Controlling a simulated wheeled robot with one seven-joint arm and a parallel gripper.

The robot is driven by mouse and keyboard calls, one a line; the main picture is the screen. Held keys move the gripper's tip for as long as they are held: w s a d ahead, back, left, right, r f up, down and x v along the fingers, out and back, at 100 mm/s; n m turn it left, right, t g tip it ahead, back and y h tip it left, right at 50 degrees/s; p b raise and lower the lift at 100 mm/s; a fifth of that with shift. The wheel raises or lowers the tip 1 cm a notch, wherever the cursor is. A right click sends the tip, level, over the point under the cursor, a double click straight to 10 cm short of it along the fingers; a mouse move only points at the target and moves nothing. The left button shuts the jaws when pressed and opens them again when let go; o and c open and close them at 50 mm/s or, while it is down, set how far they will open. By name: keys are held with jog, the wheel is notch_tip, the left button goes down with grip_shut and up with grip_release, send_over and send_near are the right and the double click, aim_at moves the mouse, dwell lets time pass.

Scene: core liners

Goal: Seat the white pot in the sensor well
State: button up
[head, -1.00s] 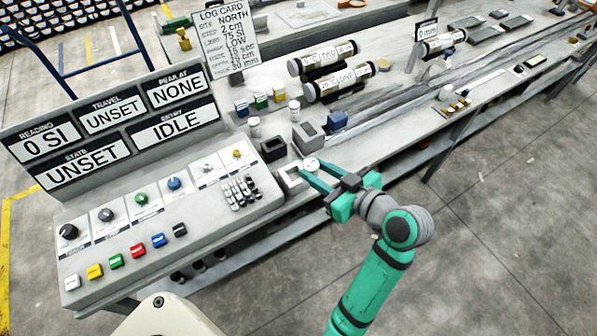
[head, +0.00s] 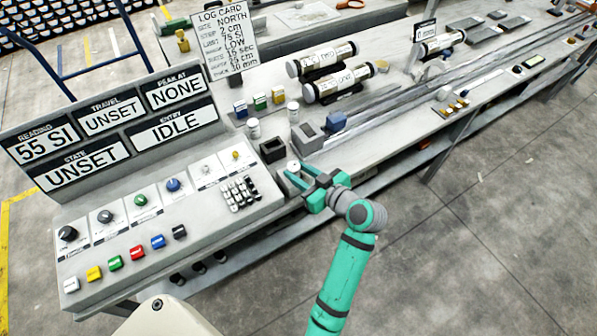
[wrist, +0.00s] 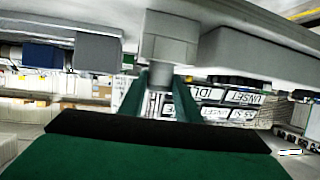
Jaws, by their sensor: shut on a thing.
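The small white pot (head: 293,165) is between the fingertips of my gripper (head: 296,173), which is shut on it. The pot is at the pale square sensor well (head: 283,185) on the bench, just right of the console. My fingers hide much of the well, so how deep the pot sits cannot be told. In the wrist view, which is upside down, the pot (wrist: 156,101) shows between the green fingers (wrist: 160,95), against a grey block (wrist: 170,38). The console's reading panel (head: 41,142) shows 55 SI.
A dark open block (head: 272,151) and a grey block (head: 307,139) stand close behind the well. White pots (head: 254,128) (head: 293,112) stand further back. The keypad console (head: 160,215) is at left. Labelled core tubes (head: 338,82) lie behind. Rails run right.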

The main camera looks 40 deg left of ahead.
jog(key=shift+f, duration=0.15)
jog(key=o, duration=1.2)
jog(key=shift+d+r, duration=0.2)
jog(key=v, duration=1.1)
jog(key=shift+d, duration=0.3)
